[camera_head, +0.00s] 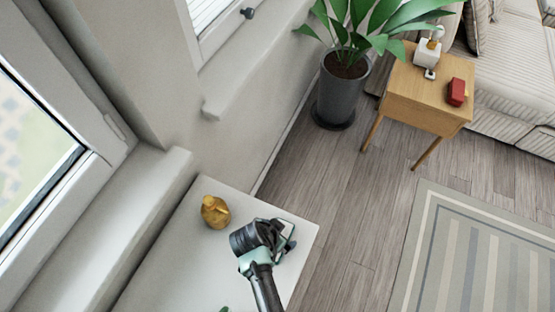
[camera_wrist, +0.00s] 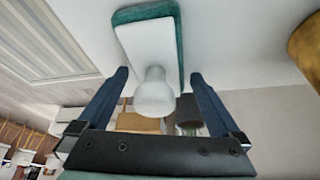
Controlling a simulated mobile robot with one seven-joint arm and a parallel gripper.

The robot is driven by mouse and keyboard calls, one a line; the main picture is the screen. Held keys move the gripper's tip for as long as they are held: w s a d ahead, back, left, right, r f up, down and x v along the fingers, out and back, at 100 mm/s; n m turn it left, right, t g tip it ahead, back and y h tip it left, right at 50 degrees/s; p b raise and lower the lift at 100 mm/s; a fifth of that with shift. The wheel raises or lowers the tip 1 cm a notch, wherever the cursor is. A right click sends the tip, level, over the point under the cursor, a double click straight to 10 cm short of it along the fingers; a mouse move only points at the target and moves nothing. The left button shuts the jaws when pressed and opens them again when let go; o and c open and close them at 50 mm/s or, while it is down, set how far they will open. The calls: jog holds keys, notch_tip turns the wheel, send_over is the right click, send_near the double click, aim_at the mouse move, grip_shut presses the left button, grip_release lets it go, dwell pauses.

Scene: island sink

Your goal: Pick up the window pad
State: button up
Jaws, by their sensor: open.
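The window pad is a white block with a teal layer and a rounded white knob. In the wrist view the pad (camera_wrist: 146,42) lies ahead of my gripper (camera_wrist: 158,78), with its knob between the two dark blue fingers. The fingers are open, with visible gaps on both sides of the knob. In the head view my gripper (camera_head: 284,236) is low over the white tabletop near its right edge. The pad is mostly hidden behind it there.
A gold ornament (camera_head: 215,212) stands on the white tabletop (camera_head: 180,262), left of my gripper; it also shows in the wrist view (camera_wrist: 306,50). The window wall is at left. A potted plant (camera_head: 341,92) and a wooden side table (camera_head: 429,87) stand farther off.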

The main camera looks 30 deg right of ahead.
jog(key=c, duration=1.2)
jog(key=shift+o, duration=0.2)
jog(key=shift+r, duration=0.2)
notch_tip(320, 180, up, 10)
jog(key=shift+f, duration=0.15)
